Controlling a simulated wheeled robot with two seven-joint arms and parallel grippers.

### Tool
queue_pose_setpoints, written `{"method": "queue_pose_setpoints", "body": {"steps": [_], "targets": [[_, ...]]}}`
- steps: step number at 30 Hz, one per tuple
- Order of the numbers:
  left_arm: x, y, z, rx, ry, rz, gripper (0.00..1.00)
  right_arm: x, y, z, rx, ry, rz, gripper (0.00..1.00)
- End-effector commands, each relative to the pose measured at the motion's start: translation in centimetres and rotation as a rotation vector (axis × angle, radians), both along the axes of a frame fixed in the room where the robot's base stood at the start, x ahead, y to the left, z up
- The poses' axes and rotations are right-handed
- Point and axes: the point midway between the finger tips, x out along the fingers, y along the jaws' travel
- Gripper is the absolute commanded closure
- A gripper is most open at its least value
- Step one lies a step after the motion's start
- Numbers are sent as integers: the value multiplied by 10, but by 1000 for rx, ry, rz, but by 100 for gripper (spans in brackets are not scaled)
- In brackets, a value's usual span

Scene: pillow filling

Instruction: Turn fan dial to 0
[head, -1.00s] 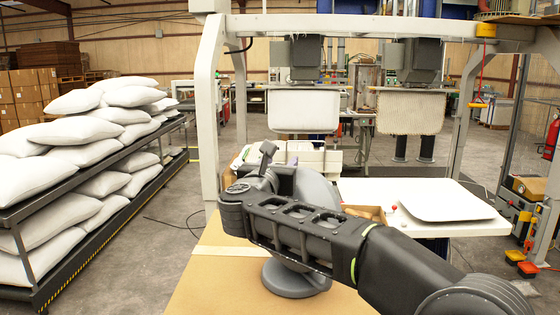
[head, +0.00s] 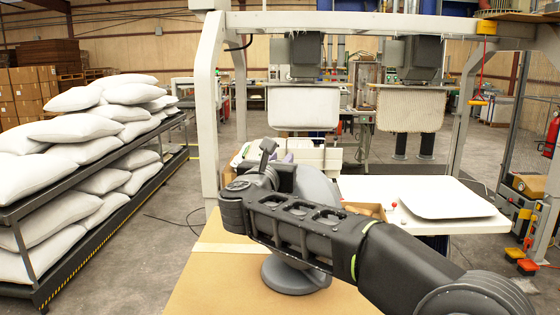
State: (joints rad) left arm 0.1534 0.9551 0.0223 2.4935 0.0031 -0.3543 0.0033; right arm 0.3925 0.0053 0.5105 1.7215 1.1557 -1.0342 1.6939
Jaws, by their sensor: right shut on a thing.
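The grey fan (head: 318,190) stands on a cardboard-brown table, its round base (head: 296,276) showing below my right arm. My right gripper (head: 266,158) is at the left side of the fan, with one dark finger sticking up. It is closed against the fan at the dial. The dial and its markings are hidden behind the gripper and wrist, so its setting cannot be read. My left gripper is out of view.
The brown table (head: 215,285) is clear at the left of the fan. A white worktop (head: 365,188) with a white panel (head: 445,197) lies behind at the right. A rack of white pillows (head: 80,130) stands at left, and a white frame (head: 207,110) rises behind.

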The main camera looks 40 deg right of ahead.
Motion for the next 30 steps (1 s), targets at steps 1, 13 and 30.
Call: {"method": "queue_pose_setpoints", "body": {"steps": [1,13,30], "targets": [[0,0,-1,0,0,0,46,0,0,0,0,0,3,100],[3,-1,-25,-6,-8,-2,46,2,2,-3,-2,-3,132,100],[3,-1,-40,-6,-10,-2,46,8,12,2,0,-2,536,100]]}}
